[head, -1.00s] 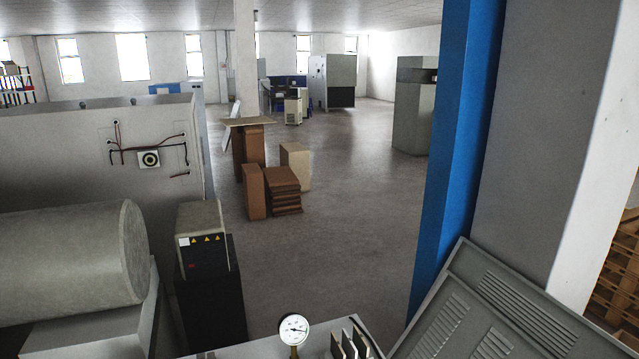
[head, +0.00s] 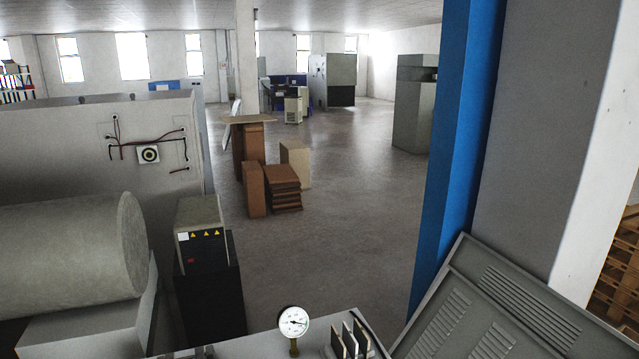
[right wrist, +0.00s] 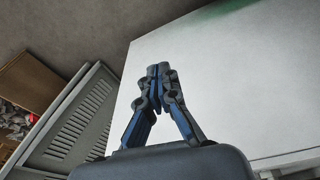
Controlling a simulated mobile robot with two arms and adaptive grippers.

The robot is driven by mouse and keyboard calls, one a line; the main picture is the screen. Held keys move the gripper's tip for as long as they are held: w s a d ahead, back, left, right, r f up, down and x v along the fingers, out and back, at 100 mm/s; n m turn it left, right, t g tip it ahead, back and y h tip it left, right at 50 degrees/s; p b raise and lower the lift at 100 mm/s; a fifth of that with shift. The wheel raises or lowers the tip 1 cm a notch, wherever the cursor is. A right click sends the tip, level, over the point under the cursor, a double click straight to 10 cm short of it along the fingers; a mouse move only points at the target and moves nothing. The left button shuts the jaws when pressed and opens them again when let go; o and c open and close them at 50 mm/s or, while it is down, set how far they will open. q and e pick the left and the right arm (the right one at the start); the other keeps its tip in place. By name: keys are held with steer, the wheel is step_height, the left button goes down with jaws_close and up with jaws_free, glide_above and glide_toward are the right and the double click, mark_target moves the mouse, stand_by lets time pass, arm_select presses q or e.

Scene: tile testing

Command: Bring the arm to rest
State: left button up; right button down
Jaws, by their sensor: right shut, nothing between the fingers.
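My right gripper (right wrist: 158,82) shows in the right wrist view with its two dark, blue-sided fingers closed together at the tips. It is empty. It shows in front of a large pale flat surface (right wrist: 235,80), and I cannot tell how far off that is. Neither of my arms shows in the head view, and my left gripper is out of sight.
A bench (head: 250,348) at the bottom carries a gauge (head: 294,322) and several upright tiles (head: 350,342). A grey louvred panel (head: 490,310) leans by a blue column (head: 455,150). Open floor (head: 340,240) lies beyond.

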steer(key=s+d+f+g+b, duration=0.1)
steer(key=s+d+f+b, duration=0.1)
steer(key=s+f, duration=1.4)
steer(key=shift+d+f, duration=0.45)
steer(key=shift+f, duration=0.1)
steer(key=shift+s, duration=0.1)
